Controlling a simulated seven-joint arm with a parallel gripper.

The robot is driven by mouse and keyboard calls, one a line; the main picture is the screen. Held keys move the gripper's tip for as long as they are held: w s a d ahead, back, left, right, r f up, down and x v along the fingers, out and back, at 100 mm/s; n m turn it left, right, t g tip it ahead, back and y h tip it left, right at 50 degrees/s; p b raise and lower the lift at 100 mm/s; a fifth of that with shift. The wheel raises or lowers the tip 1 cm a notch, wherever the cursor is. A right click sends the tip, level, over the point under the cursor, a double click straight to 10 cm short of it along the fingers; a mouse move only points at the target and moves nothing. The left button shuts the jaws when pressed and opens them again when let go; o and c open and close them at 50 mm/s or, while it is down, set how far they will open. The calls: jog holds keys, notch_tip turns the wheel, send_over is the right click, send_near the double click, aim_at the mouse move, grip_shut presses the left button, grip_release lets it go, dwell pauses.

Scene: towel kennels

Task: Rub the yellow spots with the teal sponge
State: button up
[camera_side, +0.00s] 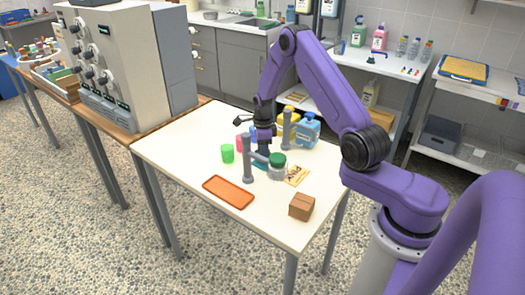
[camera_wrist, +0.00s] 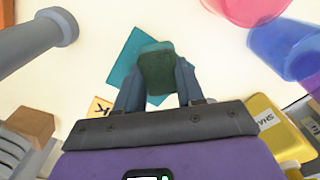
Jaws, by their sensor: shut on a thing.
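My gripper (camera_wrist: 158,85) is shut on a dark green-teal block, the sponge (camera_wrist: 157,68), in the wrist view. In that view a flat, brighter teal square (camera_wrist: 122,52) lies on the white table, beside and partly behind the sponge. In the side view my gripper (camera_side: 263,150) points down low over the middle of the table, and a bit of teal (camera_side: 260,164) shows just below it. I cannot tell whether the sponge touches the surface. I can make out no yellow spots in either view.
An orange tray (camera_side: 228,192) and a cardboard box (camera_side: 301,207) lie nearer the front. The table's left part is clear.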

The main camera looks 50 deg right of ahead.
jog(key=s, duration=0.5)
jog(key=shift+s, duration=0.35)
jog(key=shift+w+r, duration=0.1)
jog(key=shift+w, duration=3.05)
jog(key=shift+w+f, duration=0.2)
jog(key=shift+w, duration=0.15)
jog(key=shift+s+r, duration=0.1)
jog(key=shift+r, duration=4.05)
